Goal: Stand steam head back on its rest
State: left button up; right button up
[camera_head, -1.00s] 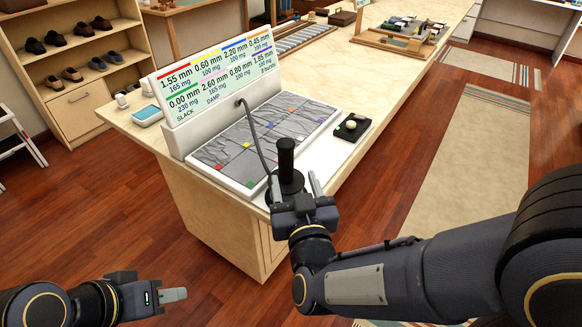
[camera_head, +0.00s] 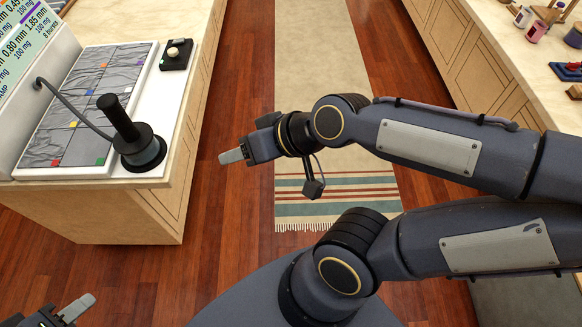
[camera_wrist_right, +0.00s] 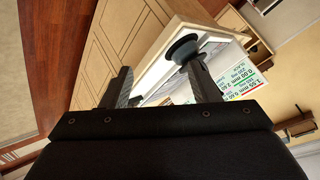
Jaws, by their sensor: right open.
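The steam head (camera_head: 123,122) is black with an upright handle and a broad round foot. It stands on the dark round rest (camera_head: 146,160) at the near right corner of the white board, leaning slightly left in the picture. A grey hose (camera_head: 75,103) runs from it to the upright panel. My right gripper (camera_head: 222,157) is empty, off the table edge to the right of the steam head and clear of it. The right wrist view shows its two fingers (camera_wrist_right: 166,88) apart, with the steam head (camera_wrist_right: 184,48) beyond them. My left gripper (camera_head: 85,303) is at the bottom left, partly cut off.
The grey cloth panel (camera_head: 90,140) with coloured tabs lies beside the steam head. A small black tray (camera_head: 178,58) with a pale knob sits farther back. Floor and a striped rug (camera_head: 330,195) lie right of the table. A counter with jars (camera_head: 537,30) stands far right.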

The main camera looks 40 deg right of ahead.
jog(key=s+d+f+m+g+h, duration=0.1)
jog(key=s+d+f+g+h, duration=0.1)
jog(key=s+d, duration=0.2)
jog(key=s, duration=0.3)
jog(key=shift+d, duration=0.25)
jog(key=shift+s, duration=0.1)
notch_tip(320, 180, up, 8)
jog(key=p, duration=0.8)
